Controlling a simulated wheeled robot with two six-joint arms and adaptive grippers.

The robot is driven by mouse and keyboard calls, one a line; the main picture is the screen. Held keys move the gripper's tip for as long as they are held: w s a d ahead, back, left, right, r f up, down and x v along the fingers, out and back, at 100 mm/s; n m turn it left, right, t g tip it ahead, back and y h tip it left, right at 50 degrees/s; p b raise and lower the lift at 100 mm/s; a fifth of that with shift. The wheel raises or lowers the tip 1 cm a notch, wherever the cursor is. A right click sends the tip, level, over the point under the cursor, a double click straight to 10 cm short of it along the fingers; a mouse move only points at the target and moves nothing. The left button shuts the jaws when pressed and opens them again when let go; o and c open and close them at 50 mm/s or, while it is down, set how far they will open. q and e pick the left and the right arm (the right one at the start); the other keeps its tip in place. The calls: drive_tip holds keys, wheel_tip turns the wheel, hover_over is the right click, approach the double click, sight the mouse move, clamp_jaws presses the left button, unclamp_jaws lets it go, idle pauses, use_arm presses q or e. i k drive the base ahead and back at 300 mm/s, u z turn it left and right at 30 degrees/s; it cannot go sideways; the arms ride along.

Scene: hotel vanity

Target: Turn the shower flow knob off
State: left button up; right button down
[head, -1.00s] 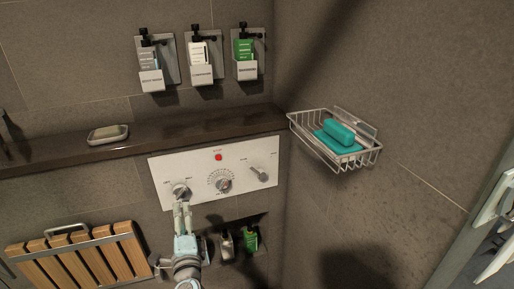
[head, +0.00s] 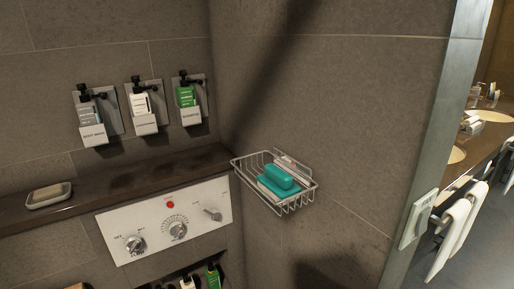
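A white shower control panel (head: 150,212) is on the tiled wall at lower left. It has a chrome knob (head: 135,244) at its left end, a middle knob (head: 178,230) with a ring of dial marks, and a lever-like knob (head: 212,214) at its right end. A red dot (head: 170,204) sits above the middle knob. The labels are too small to read, so I cannot tell which knob is the flow knob or its setting. Neither of my grippers is in view, and nothing touches the knobs.
A dark ledge (head: 110,188) with a soap dish (head: 48,195) runs above the panel. A wire basket (head: 298,204) with teal soap (head: 280,176) juts from the right wall. Dispensers (head: 140,105) hang above; bottles (head: 212,277) stand below. A vanity area opens at far right.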

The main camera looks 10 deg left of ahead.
sight(133, 244)
drive_tip(key=u, duration=1.25)
